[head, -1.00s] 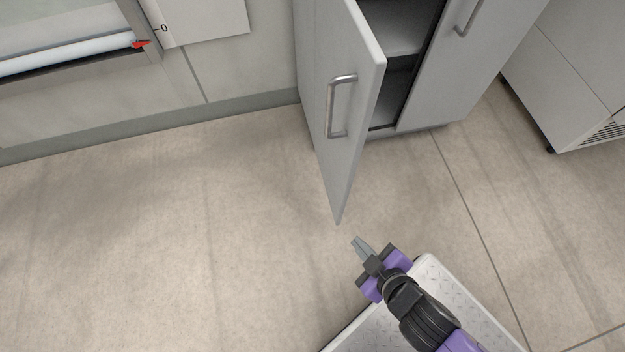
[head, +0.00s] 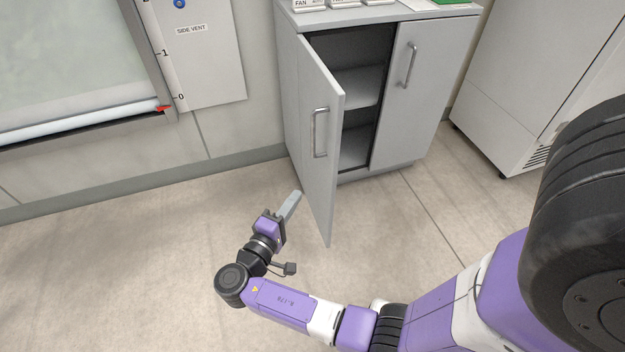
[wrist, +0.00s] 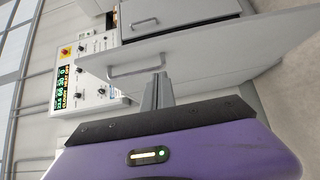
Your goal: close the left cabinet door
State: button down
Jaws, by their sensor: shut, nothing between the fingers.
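The left cabinet door (head: 312,150) stands open, swung out toward me, with a metal bar handle (head: 320,132) on its outer face. The cabinet's shelves (head: 358,88) show behind it. My gripper (head: 294,198) is shut and empty, to the left of the door, on its outer side, below the handle. In the wrist view the shut fingers (wrist: 157,92) point toward the door (wrist: 215,62), just below its handle (wrist: 140,66). I cannot tell whether the fingertips touch the door.
The right cabinet door (head: 405,90) is shut. A large pale unit (head: 530,80) stands to the right. A wall panel labelled side vent (head: 200,50) and a window frame are on the left. Floor left of the door is clear.

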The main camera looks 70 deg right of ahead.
send_near(331, 161)
jog(key=w+d, duration=0.2)
jog(key=d, duration=0.1)
jog(key=shift+s+d+r, duration=0.15)
jog(key=shift+s+d, duration=1.2)
